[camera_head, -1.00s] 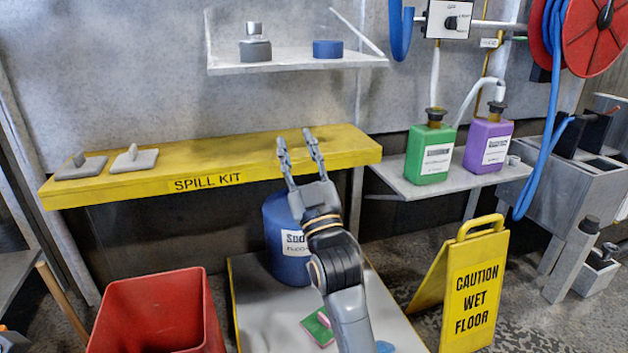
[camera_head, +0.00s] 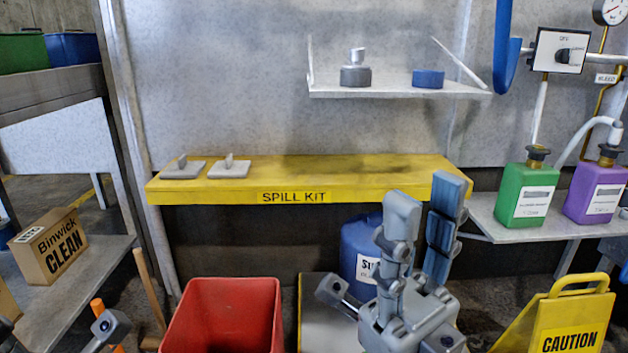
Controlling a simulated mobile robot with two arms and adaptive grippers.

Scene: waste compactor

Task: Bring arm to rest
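My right gripper (camera_head: 427,205) is at the lower right of centre in the head view. Its two fingers point up and stand apart with nothing seen between them, in front of the yellow spill kit shelf (camera_head: 270,175). One finger has a blue pad facing me. The gripper covers part of a blue container (camera_head: 362,250) under the shelf. A small grey jointed part (camera_head: 110,325) at the lower left edge may belong to my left arm; its finger state cannot be made out.
A red bin (camera_head: 222,318) stands below the shelf. A yellow caution sign (camera_head: 575,315) stands at the lower right. Green (camera_head: 525,195) and purple (camera_head: 595,192) jugs sit on a right-hand shelf. A cardboard box (camera_head: 50,248) is on the left bench.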

